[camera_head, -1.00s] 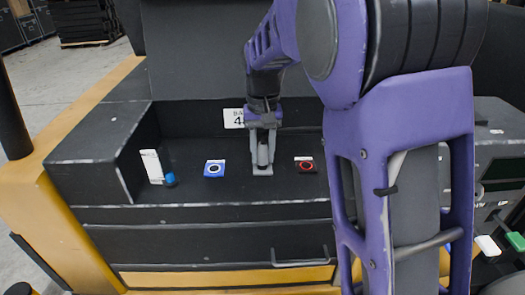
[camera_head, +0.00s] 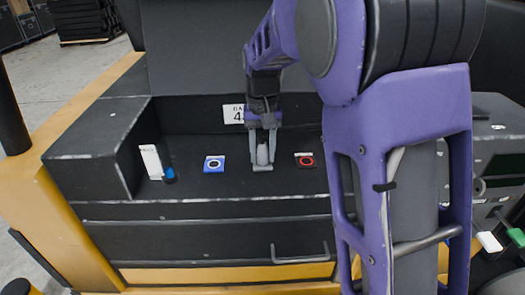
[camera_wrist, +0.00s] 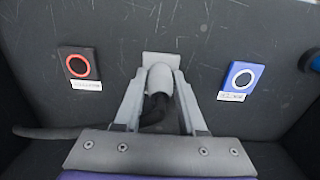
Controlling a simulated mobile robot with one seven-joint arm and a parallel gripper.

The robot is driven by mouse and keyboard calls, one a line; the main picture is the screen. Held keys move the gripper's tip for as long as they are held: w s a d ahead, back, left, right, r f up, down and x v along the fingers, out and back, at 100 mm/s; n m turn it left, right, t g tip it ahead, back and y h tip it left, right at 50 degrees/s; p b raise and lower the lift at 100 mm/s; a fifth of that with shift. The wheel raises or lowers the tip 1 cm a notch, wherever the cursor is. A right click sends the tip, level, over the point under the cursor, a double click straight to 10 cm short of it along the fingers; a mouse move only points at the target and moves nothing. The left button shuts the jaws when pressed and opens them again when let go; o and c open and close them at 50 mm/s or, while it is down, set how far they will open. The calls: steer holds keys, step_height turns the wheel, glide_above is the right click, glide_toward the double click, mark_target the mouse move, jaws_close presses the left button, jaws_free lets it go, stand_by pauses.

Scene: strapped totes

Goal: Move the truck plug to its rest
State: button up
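The truck plug, a grey rounded body (camera_wrist: 160,79), stands between my gripper's fingers; it also shows in the head view (camera_head: 262,155). Its dark lower part and cable (camera_wrist: 152,110) show between the fingers. It is over a light grey plate (camera_wrist: 162,58) on the dark shelf, which also shows in the head view (camera_head: 262,168); I take this as its rest. My gripper (camera_wrist: 160,84) is around the plug, pointing down, with its fingers apart and dark gaps beside the plug in the head view (camera_head: 262,150). The exact contact under the plug is hidden.
A blue tile with a ring (camera_head: 214,164) lies left of the plug and a black tile with a red ring (camera_head: 305,160) lies right. A white card (camera_head: 151,161) and a blue-tipped cylinder (camera_head: 169,174) stand by the left wall. A drawer handle (camera_head: 300,257) sits below.

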steer(key=o, duration=0.3)
steer(key=shift+o, duration=0.2)
step_height(320, 180, up, 17)
steer(key=p, duration=0.3)
steer(key=shift+r, duration=0.2)
